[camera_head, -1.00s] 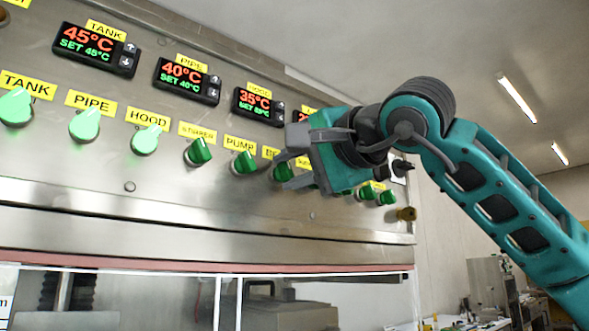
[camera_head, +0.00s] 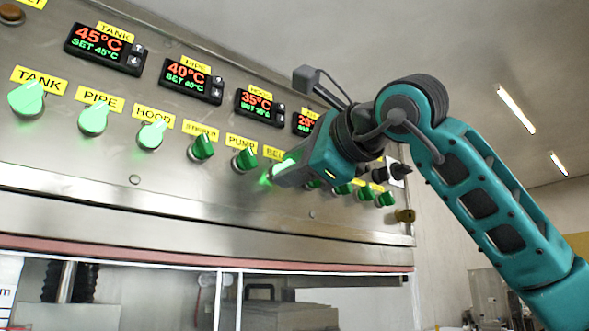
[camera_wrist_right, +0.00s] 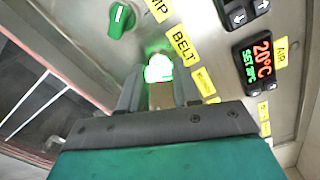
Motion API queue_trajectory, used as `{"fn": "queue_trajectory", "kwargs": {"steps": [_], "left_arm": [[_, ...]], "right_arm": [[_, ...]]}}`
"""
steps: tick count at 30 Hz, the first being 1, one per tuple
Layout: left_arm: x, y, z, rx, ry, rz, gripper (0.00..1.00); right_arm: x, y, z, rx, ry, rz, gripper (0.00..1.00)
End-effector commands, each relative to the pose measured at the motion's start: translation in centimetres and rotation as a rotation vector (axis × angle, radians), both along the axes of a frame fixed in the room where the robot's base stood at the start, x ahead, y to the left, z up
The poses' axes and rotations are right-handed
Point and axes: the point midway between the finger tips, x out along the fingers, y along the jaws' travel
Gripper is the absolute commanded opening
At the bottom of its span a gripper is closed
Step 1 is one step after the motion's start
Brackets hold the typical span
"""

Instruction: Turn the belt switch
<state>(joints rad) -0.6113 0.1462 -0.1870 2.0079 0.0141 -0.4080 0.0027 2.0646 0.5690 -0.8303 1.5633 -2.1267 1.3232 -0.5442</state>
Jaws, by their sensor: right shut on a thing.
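The belt switch (camera_wrist_right: 159,68) is a green knob on the sloped steel panel, glowing bright green beside its yellow BELT label (camera_wrist_right: 184,45). In the head view only its glowing edge (camera_head: 265,181) shows past my gripper. My right gripper (camera_head: 280,173) is at the panel, its fingers closed around the knob. In the right wrist view its two grey fingers (camera_wrist_right: 158,88) stand on either side of the knob. My left gripper is in neither view.
The pump switch (camera_head: 245,159) sits just left of the belt switch, unlit. The tank (camera_head: 26,98), pipe (camera_head: 93,119) and hood (camera_head: 152,134) knobs look lit. More green knobs (camera_head: 386,199) stand to the right. Temperature displays (camera_head: 190,80) run above. Free air lies before the panel.

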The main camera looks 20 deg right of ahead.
Motion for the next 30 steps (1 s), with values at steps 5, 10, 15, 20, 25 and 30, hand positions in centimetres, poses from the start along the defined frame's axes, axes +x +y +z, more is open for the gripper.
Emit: {"fn": "queue_trajectory", "kwargs": {"steps": [5, 10, 15, 20, 25, 30], "left_arm": [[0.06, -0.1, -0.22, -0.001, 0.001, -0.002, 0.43], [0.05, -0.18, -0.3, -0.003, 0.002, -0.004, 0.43], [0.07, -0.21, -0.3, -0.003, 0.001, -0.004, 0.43], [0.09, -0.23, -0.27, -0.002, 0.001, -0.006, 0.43], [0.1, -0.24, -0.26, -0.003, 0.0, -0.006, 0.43], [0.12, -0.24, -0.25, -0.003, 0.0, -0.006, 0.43]], "right_arm": [[0.02, 0.02, -0.16, 0.074, 0.031, -0.001, 0.01], [0.03, 0.03, -0.14, 0.114, 0.045, -0.001, 0.01], [0.03, 0.03, -0.11, 0.129, 0.051, -0.001, 0.01], [0.03, 0.03, -0.11, 0.131, 0.051, -0.001, 0.01], [0.03, 0.04, -0.11, 0.131, 0.051, -0.001, 0.01], [0.02, 0.03, -0.09, 0.131, 0.05, 0.0, 0.47]]}}
